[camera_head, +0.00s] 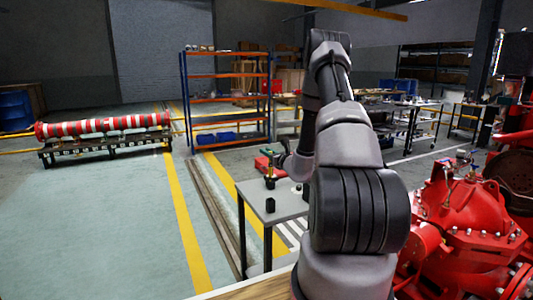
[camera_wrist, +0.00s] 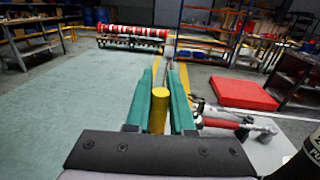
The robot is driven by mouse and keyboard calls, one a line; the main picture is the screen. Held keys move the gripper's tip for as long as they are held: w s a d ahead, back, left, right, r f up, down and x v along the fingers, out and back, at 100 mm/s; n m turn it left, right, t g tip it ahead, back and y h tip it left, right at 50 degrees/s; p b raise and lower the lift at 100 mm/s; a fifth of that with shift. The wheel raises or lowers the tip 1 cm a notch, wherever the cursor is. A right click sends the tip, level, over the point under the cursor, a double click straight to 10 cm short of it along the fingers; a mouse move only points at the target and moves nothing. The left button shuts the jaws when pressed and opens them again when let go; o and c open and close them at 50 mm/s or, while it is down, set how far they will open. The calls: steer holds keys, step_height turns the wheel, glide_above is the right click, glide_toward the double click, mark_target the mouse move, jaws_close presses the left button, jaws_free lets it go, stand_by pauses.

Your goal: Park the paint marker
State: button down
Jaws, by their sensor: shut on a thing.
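In the wrist view, my gripper (camera_wrist: 161,78) has two green fingers closed on a yellow cylinder, which looks like the paint marker (camera_wrist: 159,112). It stands between the fingers with its rounded yellow end visible; the rest of it is hidden. A dark cup-like cylinder (camera_head: 270,205) stands near the table's front left edge. I cannot tell which item is the marker's parking place.
A red box (camera_wrist: 243,95) and a red and grey tool (camera_wrist: 228,123) lie right of the fingers. A dark labelled cylinder (camera_wrist: 303,160) fills the lower right corner. A red pump (camera_head: 465,225) stands right of my arm. Open floor (camera_head: 110,225) lies to the left.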

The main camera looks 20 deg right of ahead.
step_height(320, 180, down, 13)
stand_by(1.0)
steer(key=shift+d+f, duration=0.1)
steer(key=shift+f, duration=0.9)
stand_by(1.0)
steer(key=c, duration=0.7)
jaws_free()
steer(key=shift+s, duration=0.1)
steer(key=s+d, duration=0.1)
steer(key=s, duration=0.9)
steer(key=shift+s+d, duration=0.2)
steer(key=shift+s, duration=0.1)
